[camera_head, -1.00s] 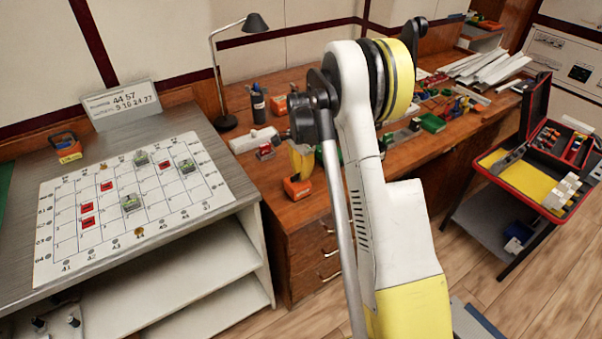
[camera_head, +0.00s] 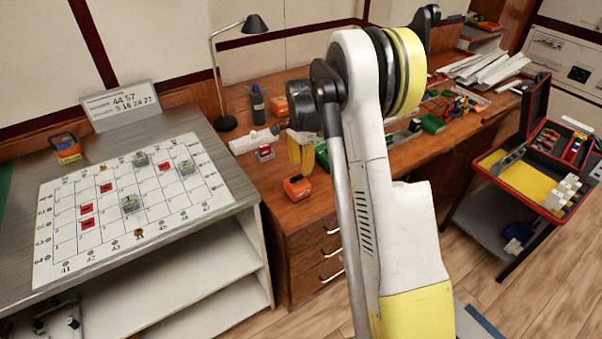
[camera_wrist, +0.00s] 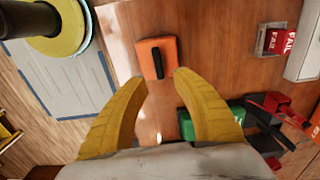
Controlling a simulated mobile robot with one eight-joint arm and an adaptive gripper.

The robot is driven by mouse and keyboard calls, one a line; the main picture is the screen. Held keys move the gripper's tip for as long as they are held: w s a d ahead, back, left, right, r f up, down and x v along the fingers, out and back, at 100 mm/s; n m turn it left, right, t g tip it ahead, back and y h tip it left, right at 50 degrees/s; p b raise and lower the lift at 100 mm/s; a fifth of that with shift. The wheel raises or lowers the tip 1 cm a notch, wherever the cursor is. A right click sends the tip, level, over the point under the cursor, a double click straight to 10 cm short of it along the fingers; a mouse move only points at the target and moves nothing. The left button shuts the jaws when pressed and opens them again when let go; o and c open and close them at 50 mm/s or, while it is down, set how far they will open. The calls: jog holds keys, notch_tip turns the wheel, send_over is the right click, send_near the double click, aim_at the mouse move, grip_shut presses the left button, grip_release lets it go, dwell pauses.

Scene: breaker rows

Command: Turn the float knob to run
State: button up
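I cannot make out a knob marked float or a run label in either view. A pale panel (camera_head: 570,65) at the far upper right carries a dark display, and its markings are too small to read. Small dark fittings (camera_head: 40,325) show at the lower left edge, cut off by the frame. My gripper (camera_wrist: 160,77) is open and empty, its two yellow fingers apart. In the head view my gripper (camera_head: 302,153) hangs above the wooden workbench. An orange block (camera_wrist: 157,58) with a black top lies below and just beyond the fingertips.
The wooden workbench (camera_head: 300,222) holds a lamp (camera_head: 228,75), a dark bottle (camera_head: 257,103) and a green block (camera_head: 432,124). A grey desk with a gridded board (camera_head: 110,190) stands left. An open red case (camera_head: 535,160) stands right, with wooden floor between.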

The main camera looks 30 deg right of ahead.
aim_at(301, 174)
notch_tip(301, 174, up, 8)
dwell(0.5)
